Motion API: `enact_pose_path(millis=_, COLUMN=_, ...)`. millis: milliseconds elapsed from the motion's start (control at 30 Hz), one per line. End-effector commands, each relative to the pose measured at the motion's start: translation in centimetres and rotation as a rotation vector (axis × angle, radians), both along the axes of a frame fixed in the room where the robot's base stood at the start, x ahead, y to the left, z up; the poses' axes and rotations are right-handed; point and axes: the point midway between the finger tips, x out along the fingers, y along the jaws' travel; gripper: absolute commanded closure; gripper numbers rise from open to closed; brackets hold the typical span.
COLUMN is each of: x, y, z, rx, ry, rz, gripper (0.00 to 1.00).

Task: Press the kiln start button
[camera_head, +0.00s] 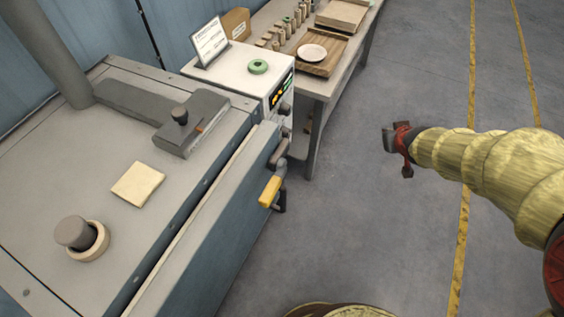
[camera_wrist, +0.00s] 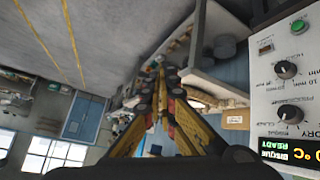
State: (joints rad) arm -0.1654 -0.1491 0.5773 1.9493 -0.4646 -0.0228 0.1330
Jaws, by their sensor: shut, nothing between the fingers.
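The kiln (camera_head: 165,85) is the large grey-topped, blue-sided unit at the left of the head view. Its pale control box (camera_head: 235,72) stands at the far end, with a lit display and dark knobs on its face. In the wrist view the control panel (camera_wrist: 283,100) shows at the right edge, with black knobs, small square parts and a display reading READY.
A yellow handle (camera_head: 270,191) sticks out from the kiln's front. A green ring (camera_head: 258,67) and a propped card (camera_head: 210,42) are on the control box. Behind it a bench holds a wooden tray (camera_head: 325,66) with a white plate (camera_head: 312,52). The floor between is clear.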

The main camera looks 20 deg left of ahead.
Motion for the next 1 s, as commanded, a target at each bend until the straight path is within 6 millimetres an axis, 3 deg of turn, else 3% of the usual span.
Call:
enact_pose_path(millis=33, x=1.0, y=1.9, z=-3.3, rx=0.007, ry=0.0, rz=0.052, gripper=1.0)
enact_pose_path(millis=233, x=2.7, y=9.4, z=-13.3, rx=0.075, ry=-0.029, rz=0.254, gripper=1.0)
enact_pose_path(millis=400, x=0.9, y=15.2, z=-21.2, rx=0.162, ry=-0.028, rz=0.411, gripper=1.0)
enact_pose_path(millis=500, x=-0.8, y=17.6, z=-24.7, rx=0.212, ry=-0.023, rz=0.48, gripper=1.0)
enact_pose_path(millis=700, x=-3.2, y=20.2, z=-28.2, rx=0.277, ry=-0.014, rz=0.557, gripper=1.0)
enact_pose_path(millis=1000, x=-3.7, y=20.6, z=-28.8, rx=0.289, ry=-0.013, rz=0.57, gripper=1.0)
